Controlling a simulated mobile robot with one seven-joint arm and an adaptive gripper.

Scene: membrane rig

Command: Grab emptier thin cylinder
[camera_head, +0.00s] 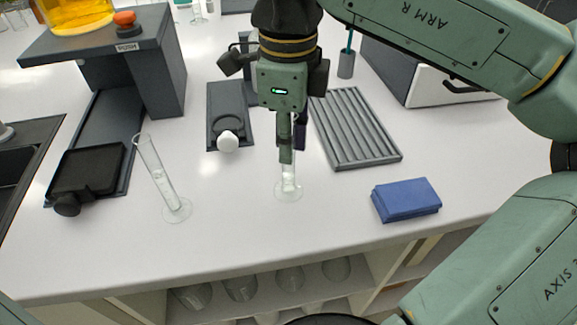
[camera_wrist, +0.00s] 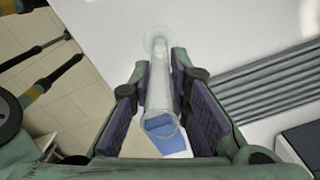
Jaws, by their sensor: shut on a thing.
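A thin clear graduated cylinder (camera_head: 289,183) stands upright on the white counter, its round foot on the surface. My gripper (camera_head: 291,152) is shut on it from above, and the fingers hide its upper part in the head view. In the wrist view the cylinder (camera_wrist: 160,88) lies between the two purple finger pads of my gripper (camera_wrist: 160,95). A second thin clear cylinder (camera_head: 157,172) stands on the counter to the left, apart from my gripper, with some clear liquid low in it. The liquid level in the held cylinder is hard to tell.
A grey ridged rack (camera_head: 354,128) lies right of my gripper, and a folded blue cloth (camera_head: 405,199) lies at front right. A dark device with a white knob (camera_head: 228,141) is to the left. A dark stand (camera_head: 130,60) is at back left. The counter's front edge is close.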

